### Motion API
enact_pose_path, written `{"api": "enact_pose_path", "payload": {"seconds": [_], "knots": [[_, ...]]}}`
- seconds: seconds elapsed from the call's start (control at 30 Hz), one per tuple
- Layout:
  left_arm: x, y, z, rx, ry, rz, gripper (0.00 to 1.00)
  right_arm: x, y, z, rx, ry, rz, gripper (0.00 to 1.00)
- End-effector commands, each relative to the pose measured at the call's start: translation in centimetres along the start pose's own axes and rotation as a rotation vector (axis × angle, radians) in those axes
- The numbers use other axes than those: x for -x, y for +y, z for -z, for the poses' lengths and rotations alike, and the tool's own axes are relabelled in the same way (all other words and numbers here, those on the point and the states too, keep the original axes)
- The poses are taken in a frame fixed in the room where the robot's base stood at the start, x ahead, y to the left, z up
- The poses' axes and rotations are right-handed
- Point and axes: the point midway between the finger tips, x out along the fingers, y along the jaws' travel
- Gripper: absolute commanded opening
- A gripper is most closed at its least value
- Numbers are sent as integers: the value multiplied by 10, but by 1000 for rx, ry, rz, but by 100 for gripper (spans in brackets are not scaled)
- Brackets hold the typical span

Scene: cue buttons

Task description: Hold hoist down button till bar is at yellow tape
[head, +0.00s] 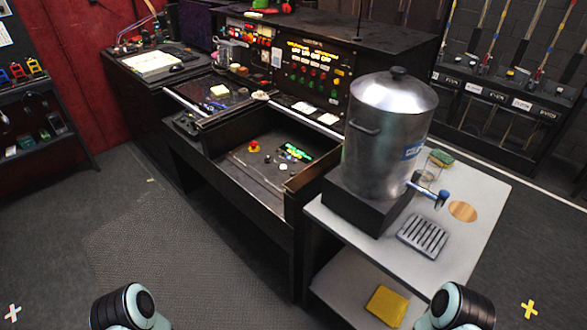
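The upright panel (306,82) of a dark console carries rows of lit yellow, red and green buttons. A lower open bay (266,178) holds a red button (254,146) on a yellow base and some green pieces. I cannot tell which button is hoist down; labels are too small to read. A yellow tape cross (529,308) lies on the floor at lower right. I cannot make out the hoist bar with certainty. Rounded ends of my two arms show at the bottom edge, but both grippers are out of view.
A steel urn (391,130) stands on a white-topped cart (481,200) right of the console, with a drip tray (423,237). A yellow cloth (387,305) lies on its lower shelf. A dark rack (510,105) with rods stands behind. The floor (190,240) at left is open.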

Motion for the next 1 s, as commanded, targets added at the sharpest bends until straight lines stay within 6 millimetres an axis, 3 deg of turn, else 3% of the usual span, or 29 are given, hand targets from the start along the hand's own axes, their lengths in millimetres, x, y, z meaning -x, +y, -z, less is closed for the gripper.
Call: {"api": "enact_pose_path", "payload": {"seconds": [0.07, 0.1, 0.2, 1.0], "knots": [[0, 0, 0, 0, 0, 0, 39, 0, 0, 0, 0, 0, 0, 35], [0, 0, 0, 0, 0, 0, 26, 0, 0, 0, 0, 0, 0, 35], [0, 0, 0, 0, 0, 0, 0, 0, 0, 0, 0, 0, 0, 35], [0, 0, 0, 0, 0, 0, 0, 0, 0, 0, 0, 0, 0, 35]]}}
